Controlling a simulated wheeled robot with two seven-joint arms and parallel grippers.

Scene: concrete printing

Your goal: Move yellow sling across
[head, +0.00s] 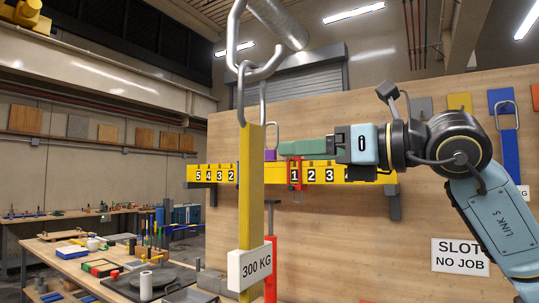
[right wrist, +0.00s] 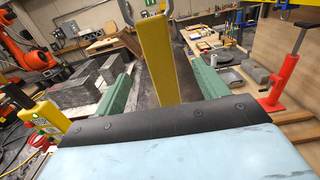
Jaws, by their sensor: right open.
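The yellow sling (head: 251,190) hangs upright from a steel chain link in the head view, with a white "300 KG" tag (head: 249,267) at its lower end. My right gripper (head: 283,149) comes in from the right, its green fingers pointing left, with their tips just right of the sling in the picture. In the right wrist view my right gripper (right wrist: 160,72) is open. The yellow sling (right wrist: 156,55) shows between its two green fingers there; its lower part is hidden behind the palm. I cannot tell whether any finger touches it. My left gripper is not in view.
A yellow numbered beam (head: 213,173) runs across behind the sling, with a red marker (head: 295,174) at 1. A wooden board (head: 345,240) with hanging slings stands behind it. A red post (right wrist: 287,75) is at right in the right wrist view. Cluttered workbenches (head: 75,265) stand at left.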

